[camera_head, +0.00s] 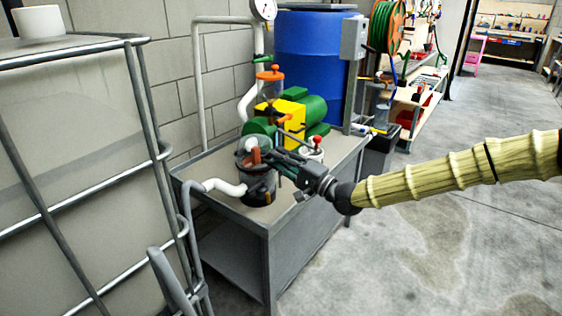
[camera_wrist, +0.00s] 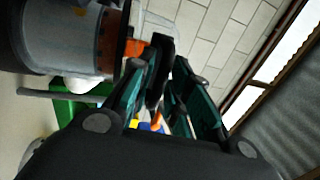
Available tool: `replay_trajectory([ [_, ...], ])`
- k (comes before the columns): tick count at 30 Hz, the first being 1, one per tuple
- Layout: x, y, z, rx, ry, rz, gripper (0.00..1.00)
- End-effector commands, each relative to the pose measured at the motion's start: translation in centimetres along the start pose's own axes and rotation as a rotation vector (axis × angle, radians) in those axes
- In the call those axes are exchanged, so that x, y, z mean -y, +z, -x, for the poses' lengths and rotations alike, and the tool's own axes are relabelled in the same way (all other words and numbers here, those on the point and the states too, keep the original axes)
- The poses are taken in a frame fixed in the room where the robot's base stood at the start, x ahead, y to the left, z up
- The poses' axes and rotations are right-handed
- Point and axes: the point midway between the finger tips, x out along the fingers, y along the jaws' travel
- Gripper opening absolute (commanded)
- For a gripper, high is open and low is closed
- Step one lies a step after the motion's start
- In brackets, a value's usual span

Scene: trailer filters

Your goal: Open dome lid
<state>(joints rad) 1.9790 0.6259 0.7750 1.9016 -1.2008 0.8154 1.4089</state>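A dark round filter pot (camera_head: 259,187) stands on the grey bench in the head view, with an orange-brown part (camera_head: 253,157) showing at its mouth. The clear dome lid (camera_head: 257,143) shows at the top of the pot. I cannot tell whether it is seated or tilted. My gripper (camera_head: 274,160) reaches in from the right, close beside the top of the pot. In the wrist view, its green and black fingers (camera_wrist: 168,72) come close together around a dark strip. I cannot tell whether this is a handle or a finger pad. A grey cylindrical body (camera_wrist: 65,38) fills the upper left there.
The grey bench (camera_head: 295,212) also carries a green and yellow pump (camera_head: 300,110), a red-knobbed valve (camera_head: 317,143) and a white pipe (camera_head: 225,187). A blue barrel (camera_head: 312,50) stands behind. A caged tank (camera_head: 80,170) closes the left. The floor at right is open.

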Motion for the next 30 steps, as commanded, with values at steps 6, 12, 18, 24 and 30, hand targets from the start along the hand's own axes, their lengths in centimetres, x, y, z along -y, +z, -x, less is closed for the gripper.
replay_trajectory([
  [6,0.0,0.0,-0.2,0.0,0.0,0.0,0.19],
  [12,0.0,0.0,-0.2,-0.001,0.0,0.0,0.01],
  [18,0.0,0.0,-0.1,-0.001,0.0,0.0,0.0],
  [24,0.8,0.0,-0.5,0.0,0.0,0.001,0.0],
  [30,2.1,-0.1,-1.1,-0.001,-0.001,0.0,0.0],
])
